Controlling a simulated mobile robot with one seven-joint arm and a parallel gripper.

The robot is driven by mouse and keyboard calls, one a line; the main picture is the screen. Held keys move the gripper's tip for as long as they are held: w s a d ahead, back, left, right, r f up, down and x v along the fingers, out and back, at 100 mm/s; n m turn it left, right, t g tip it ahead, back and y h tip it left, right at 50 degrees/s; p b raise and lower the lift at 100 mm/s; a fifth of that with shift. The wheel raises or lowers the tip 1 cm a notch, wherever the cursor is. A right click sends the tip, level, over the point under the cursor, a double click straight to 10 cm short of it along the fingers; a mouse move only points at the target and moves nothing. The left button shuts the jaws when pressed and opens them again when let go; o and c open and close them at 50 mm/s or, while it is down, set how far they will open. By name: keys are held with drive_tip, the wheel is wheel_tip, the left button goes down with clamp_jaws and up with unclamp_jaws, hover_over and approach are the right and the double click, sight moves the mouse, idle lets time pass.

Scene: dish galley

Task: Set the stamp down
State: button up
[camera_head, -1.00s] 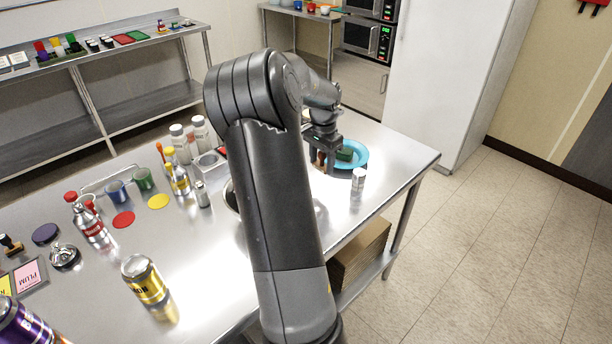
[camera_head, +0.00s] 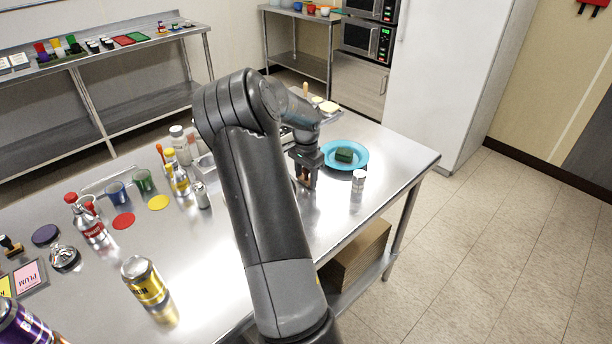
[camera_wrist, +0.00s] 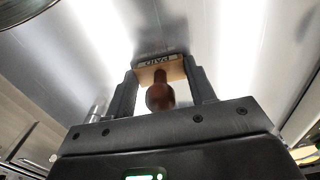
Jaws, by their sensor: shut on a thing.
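A stamp (camera_wrist: 158,75) with a round brown wooden handle and a light block lettered PAID sits between the two fingers of my gripper in the wrist view. My gripper (camera_head: 306,183) is shut on it, low over the bare steel table (camera_head: 325,217) in the head view, left of the blue plate. Only a bit of brown of the stamp shows there between the fingers. I cannot tell whether the stamp touches the table.
A blue plate (camera_head: 363,153) with a green block (camera_head: 345,154) on it lies right of my gripper. A small silver shaker (camera_head: 358,184) stands to the right, near the edge. Several bottles stand to the left. Clear steel lies in front of my gripper.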

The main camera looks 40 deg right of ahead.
drive_tip(key=o, duration=1)
drive_tip(key=shift+f, duration=0.15)
drive_tip(key=shift+c, duration=0.2)
wheel_tip(320, 180, up, 12)
drive_tip(key=shift+r, duration=0.15)
drive_tip(key=shift+a+r, duration=0.2)
drive_tip(key=shift+a, duration=0.05)
drive_tip(key=s+a+r+n+t+y, duration=0.1)
drive_tip(key=s+a+r+n, duration=0.3)
drive_tip(key=a, duration=0.7)
drive_tip(key=s+a+r+n+t, duration=0.2)
drive_tip(key=a+r+n, duration=0.3)
drive_tip(key=a, duration=0.7)
drive_tip(key=s+a+n+t+h, duration=0.1)
drive_tip(key=s+a+n+t, duration=0.1)
drive_tip(key=s+a+n, duration=0.7)
drive_tip(key=s+a, duration=0.6)
drive_tip(key=a, duration=0.1)
drive_tip(key=shift+a+t, duration=0.25)
drive_tip(key=shift+t, duration=0.05)
